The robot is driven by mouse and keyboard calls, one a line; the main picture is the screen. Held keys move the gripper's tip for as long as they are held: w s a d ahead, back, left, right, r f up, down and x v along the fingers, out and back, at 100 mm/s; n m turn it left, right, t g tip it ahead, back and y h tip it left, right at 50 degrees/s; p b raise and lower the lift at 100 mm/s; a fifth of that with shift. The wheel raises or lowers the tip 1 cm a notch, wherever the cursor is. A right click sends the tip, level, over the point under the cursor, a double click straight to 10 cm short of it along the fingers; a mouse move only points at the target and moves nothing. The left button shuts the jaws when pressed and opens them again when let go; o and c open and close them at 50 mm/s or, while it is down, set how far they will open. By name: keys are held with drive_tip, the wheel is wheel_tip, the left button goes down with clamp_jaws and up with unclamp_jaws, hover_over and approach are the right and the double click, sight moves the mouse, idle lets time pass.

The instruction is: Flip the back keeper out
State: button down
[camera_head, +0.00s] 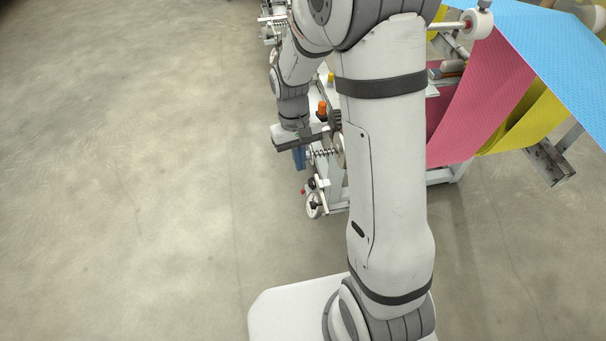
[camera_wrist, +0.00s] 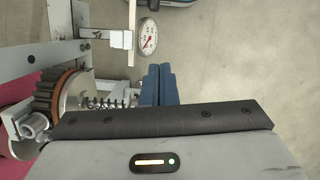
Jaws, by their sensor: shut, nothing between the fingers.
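My gripper (camera_head: 299,162) is at the left side of the machine, with its blue fingers pointing down. In the wrist view my gripper (camera_wrist: 159,72) has its two blue fingers together and nothing between them. A coil spring on a shaft (camera_wrist: 103,102) runs toward the fingers from the left; its right end is close to them or hidden by them. The spring also shows in the head view (camera_head: 322,153), just right of the fingers. I cannot tell whether they touch. I cannot make out the back keeper for certain.
A toothed dark wheel (camera_wrist: 50,92) and a metal disc (camera_wrist: 77,92) sit left of the spring. A round dial gauge (camera_wrist: 147,37) stands ahead of the fingers. Pink cloth (camera_head: 478,95), yellow cloth (camera_head: 525,118) and blue cloth (camera_head: 550,45) hang at right. The floor (camera_head: 130,170) at left is clear.

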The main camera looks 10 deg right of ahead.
drive_tip(key=shift+v, duration=1.4)
drive_tip(key=shift+r, duration=0.1)
drive_tip(key=s+d+r+m+t+p, duration=0.1)
drive_tip(key=s+d+r+t+p, duration=0.1)
drive_tip(key=s+r, duration=0.5)
drive_tip(key=s+d+r+m+t+p, duration=0.1)
drive_tip(key=s+r+p, duration=0.4)
drive_tip(key=r, duration=0.9)
drive_tip(key=s+d+t, duration=0.1)
drive_tip(key=s+t, duration=0.1)
drive_tip(key=shift+s+d, duration=0.4)
